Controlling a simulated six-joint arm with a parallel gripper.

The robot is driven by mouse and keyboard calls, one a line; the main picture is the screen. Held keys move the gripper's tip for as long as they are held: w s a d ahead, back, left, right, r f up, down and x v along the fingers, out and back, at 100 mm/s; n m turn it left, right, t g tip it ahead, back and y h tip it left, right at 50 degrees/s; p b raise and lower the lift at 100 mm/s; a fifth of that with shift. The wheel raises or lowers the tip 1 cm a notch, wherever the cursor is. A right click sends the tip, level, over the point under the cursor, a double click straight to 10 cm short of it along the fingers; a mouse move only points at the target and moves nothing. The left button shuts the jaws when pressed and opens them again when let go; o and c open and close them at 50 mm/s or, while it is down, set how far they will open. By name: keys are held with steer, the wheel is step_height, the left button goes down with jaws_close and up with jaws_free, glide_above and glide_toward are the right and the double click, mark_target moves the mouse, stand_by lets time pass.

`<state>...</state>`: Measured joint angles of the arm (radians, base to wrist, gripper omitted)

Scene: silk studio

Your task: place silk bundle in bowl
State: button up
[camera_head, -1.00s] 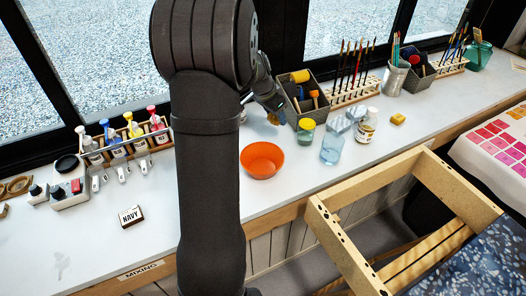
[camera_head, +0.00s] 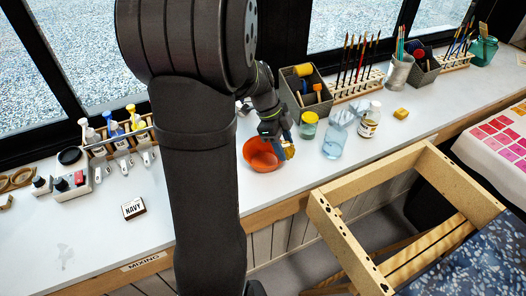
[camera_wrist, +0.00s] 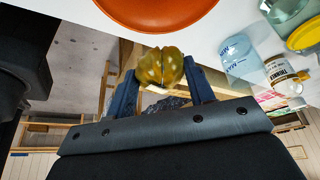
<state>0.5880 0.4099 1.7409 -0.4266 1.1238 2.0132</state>
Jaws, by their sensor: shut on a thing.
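A mustard-yellow silk bundle (camera_head: 290,153) is held between the fingers of my gripper (camera_head: 285,146) in the head view. The bundle (camera_wrist: 152,70) also shows in the wrist view, pinched between the blue fingertips of my gripper (camera_wrist: 160,78). An orange bowl (camera_head: 257,152) stands on the white bench. The bundle and fingers overlap the bowl's right rim in the head view. In the wrist view the bowl (camera_wrist: 160,14) is at the top edge, and the bundle appears below its rim, apart from it. The bundle's height above the bench is hard to tell.
A grey caddy (camera_head: 306,90) is behind. A wooden frame (camera_head: 345,235) lies at the front right.

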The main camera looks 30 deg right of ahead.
steer(key=w+a+f, duration=0.1)
steer(key=w, duration=0.1)
steer(key=w+a+f, duration=0.1)
steer(key=w+f, duration=0.1)
steer(key=w+a+f, duration=0.1)
steer(key=w, duration=0.1)
steer(key=shift+w+a+f, duration=0.15)
steer(key=shift+w+f, duration=0.15)
steer(key=shift+w, duration=0.1)
steer(key=shift+w+f, duration=0.1)
steer(key=shift+f, duration=1.95)
steer(key=shift+f, duration=0.15)
steer(key=o, duration=0.7)
steer(key=v, duration=1.2)
steer(key=shift+r, duration=0.25)
steer(key=shift+f, duration=0.15)
